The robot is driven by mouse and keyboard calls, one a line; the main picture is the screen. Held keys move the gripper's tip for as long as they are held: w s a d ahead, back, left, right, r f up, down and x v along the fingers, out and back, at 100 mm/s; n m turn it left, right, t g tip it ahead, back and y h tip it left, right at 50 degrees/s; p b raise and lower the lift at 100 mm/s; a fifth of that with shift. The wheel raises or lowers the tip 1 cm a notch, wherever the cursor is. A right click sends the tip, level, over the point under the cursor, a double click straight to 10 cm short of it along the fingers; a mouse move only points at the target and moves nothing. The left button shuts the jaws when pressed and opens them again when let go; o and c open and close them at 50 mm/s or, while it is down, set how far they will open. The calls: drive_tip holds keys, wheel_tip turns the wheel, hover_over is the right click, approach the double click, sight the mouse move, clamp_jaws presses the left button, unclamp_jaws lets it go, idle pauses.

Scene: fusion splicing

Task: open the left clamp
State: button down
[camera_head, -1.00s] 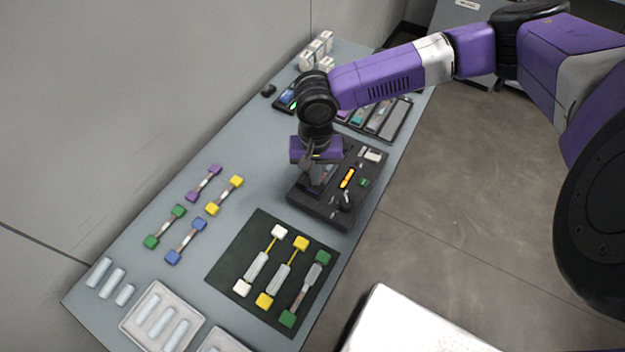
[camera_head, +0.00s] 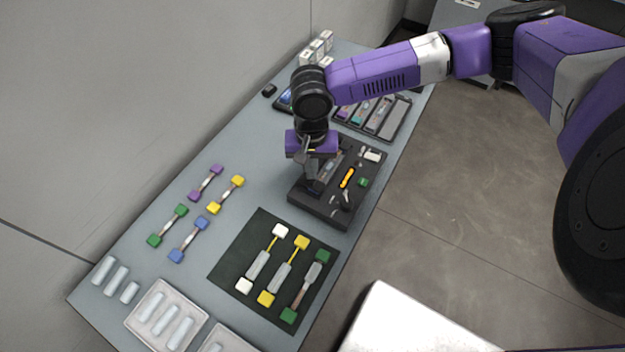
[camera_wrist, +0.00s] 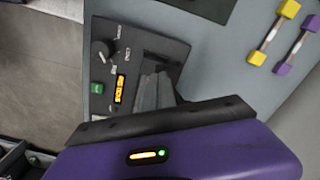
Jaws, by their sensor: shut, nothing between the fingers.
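The black splicing machine (camera_head: 322,208) sits on the grey table, with an orange display (camera_head: 347,178), a green button (camera_head: 363,182) and a knob (camera_head: 345,198) on top. It also shows in the wrist view (camera_wrist: 140,42). My gripper (camera_head: 312,184) points down over the machine's left part, its fingers together with nothing between them. I cannot make out the left clamp; my gripper covers part of that area. Whether the fingers touch the machine is unclear.
A dark mat (camera_head: 231,262) with several fibre pieces lies in front of the machine. Coloured connector pairs (camera_head: 188,240) lie to the left. A tray with compartments (camera_head: 398,123) stands behind. Pale trays (camera_head: 140,329) are at the near edge. Bare table lies left of the machine.

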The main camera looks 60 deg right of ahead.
sight(305, 179)
wheel_tip(305, 179, up, 8)
drive_tip(key=w+p, duration=0.3)
drive_tip(key=p, duration=0.3)
idle(0.5)
idle(0.9)
